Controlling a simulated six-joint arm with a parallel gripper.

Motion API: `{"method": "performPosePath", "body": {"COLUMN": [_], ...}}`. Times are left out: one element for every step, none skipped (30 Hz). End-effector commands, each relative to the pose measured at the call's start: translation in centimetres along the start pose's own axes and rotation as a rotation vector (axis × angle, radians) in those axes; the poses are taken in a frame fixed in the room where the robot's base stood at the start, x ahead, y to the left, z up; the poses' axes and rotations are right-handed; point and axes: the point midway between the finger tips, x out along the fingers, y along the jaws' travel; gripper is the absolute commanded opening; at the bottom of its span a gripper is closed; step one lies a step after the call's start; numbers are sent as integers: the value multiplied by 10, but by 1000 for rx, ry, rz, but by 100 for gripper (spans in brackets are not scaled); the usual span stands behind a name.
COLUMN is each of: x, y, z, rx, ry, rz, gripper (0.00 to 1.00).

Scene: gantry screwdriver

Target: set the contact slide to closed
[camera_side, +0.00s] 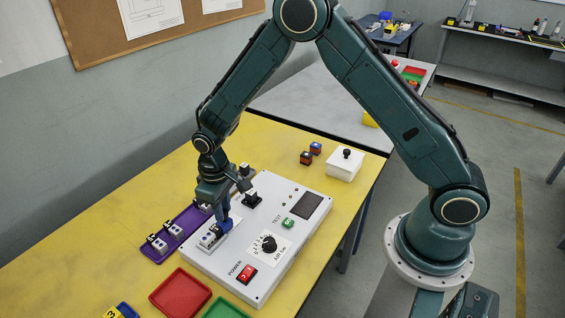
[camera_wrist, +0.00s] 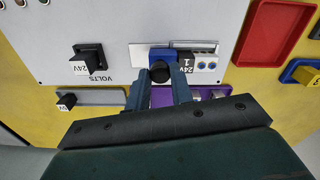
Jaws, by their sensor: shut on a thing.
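The contact slide, a blue block with a round black knob (camera_wrist: 160,71), sits on the white panel (camera_side: 262,278). My gripper (camera_wrist: 160,82) is shut on the knob, with one finger on each side of it in the wrist view. A pale strip (camera_wrist: 138,55) shows left of the blue block. A terminal module (camera_wrist: 202,62) marked "24V 1" stands against its right side in that view. In the side view my gripper (camera_side: 225,224) reaches down to the panel's left part, and the slide is mostly hidden there.
The panel carries a dial (camera_side: 268,244), a red power switch (camera_side: 246,273), a green test button (camera_side: 288,222) and a black 24V plug (camera_wrist: 89,58). A purple tray (camera_side: 153,254) with modules lies alongside. Red (camera_side: 181,294) and green (camera_side: 226,310) trays lie in front.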

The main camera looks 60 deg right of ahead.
Motion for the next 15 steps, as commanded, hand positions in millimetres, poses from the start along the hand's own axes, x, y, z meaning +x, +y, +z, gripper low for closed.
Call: {"method": "performPosePath", "body": {"x": [0,0,0,0,0,0,0,0,0,0,0,0,0,0,0], "y": [-4,-4,-5,-5,-5,-6,-6,-6,-6,-7,-6,-6,-6,-6,-5], "z": [-1,-1,-1,-1,-1,-1,-2,-2,-2,-2,-2,-2,-2,-2,-1], "rx": [-3,-3,-3,-4,-4,-5,-6,-6,-7,-8,-8,-7,-7,-6,-5], "ry": [2,2,2,2,2,3,3,3,3,3,3,3,3,3,3], "rz": [-3,-3,-4,-5,-5,-6,-7,-7,-8,-8,-8,-7,-7,-6,-6], "gripper": [0,0,0,0,0,0,0,0,26,32,38,45,45,45,45]}}
